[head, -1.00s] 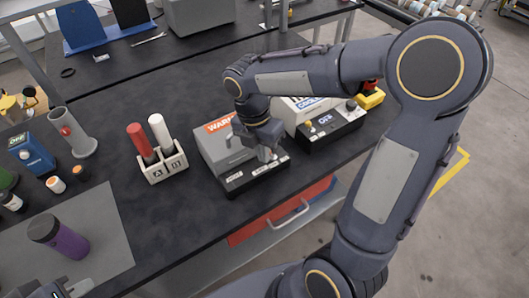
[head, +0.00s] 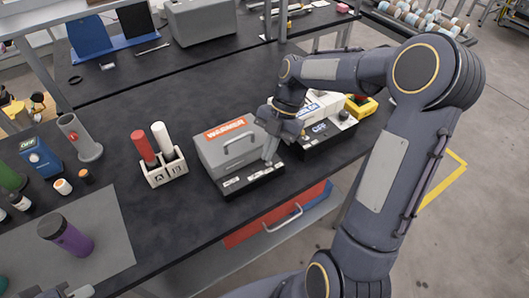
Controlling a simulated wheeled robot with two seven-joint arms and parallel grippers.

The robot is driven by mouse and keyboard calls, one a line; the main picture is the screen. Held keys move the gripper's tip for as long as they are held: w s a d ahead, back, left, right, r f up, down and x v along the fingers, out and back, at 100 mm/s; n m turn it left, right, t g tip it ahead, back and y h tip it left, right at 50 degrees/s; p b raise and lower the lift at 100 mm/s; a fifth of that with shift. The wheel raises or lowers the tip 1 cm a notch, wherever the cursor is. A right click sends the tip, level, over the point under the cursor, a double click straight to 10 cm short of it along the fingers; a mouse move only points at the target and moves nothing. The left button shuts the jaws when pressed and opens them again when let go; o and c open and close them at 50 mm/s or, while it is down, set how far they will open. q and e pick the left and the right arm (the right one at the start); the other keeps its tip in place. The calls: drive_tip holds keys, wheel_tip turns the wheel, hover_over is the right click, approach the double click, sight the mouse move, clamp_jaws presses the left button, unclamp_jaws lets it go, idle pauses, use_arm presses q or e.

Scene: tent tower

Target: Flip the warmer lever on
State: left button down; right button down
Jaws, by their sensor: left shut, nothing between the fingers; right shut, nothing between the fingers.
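The warmer (head: 212,152) is a grey box with an orange label and a handle, near the middle of the table in the head view. Its black front base (head: 236,185) carries small white labels. My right gripper (head: 268,160) is shut and empty, pointing down at the right end of this base. I cannot tell whether it touches the base. The warmer's lever cannot be made out; the gripper covers that end. My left gripper (head: 68,292) is partly in view at the bottom left edge, shut and empty, away from the warmer.
The cooler (head: 328,104), with a black base reading OFF, stands just right of the warmer, partly behind my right arm. A holder (head: 165,175) with a red and a white stick stands left. A purple bottle (head: 70,238) stands on a grey mat (head: 108,225).

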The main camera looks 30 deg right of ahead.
drive_tip(key=shift+d+b, duration=0.3)
drive_tip(key=shift+d, duration=0.35)
drive_tip(key=shift+r+p, duration=0.6)
drive_tip(key=shift+r, duration=0.2)
drive_tip(key=shift+a, duration=0.1)
